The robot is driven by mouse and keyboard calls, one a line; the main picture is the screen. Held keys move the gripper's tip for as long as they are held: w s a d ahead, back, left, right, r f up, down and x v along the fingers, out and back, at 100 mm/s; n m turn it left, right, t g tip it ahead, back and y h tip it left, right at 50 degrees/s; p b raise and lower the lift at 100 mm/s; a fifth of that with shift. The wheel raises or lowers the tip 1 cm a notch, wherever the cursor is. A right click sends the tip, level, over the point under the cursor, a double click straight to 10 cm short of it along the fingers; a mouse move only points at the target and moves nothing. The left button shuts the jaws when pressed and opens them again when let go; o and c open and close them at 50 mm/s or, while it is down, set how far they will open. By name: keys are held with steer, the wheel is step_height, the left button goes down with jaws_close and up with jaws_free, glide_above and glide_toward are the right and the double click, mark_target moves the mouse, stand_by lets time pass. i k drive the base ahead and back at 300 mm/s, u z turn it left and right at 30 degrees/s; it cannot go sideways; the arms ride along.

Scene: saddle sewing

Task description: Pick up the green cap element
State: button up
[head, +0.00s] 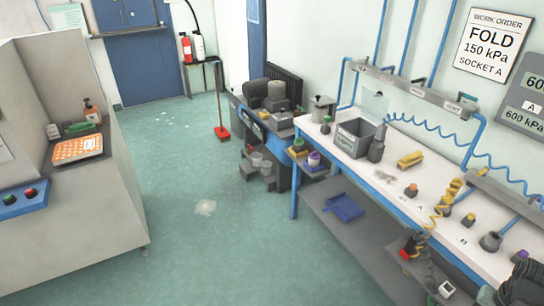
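Several small parts with coloured tops stand in the head view. A small dark part with a green top (325,125) stands upright near the far left end of the white workbench (392,180); it is too small to tell if it is the green cap element. A green object (80,127) also lies in the recess of the beige cabinet at left, behind an orange tray. An orange-topped part (411,190) and a yellow-topped part (468,219) stand along the bench. I cannot make out my gripper; a dark shape at the lower right corner is unclear.
A grey bin (354,138), a yellow block (410,159) and coiled hoses crowd the bench. A loaded cart (268,115) stands at its far end. A blue tray (344,207) lies on the lower shelf. The green floor between cabinet and bench is mostly clear.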

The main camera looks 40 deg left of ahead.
mark_target(298, 144)
steer(key=u, duration=1.4)
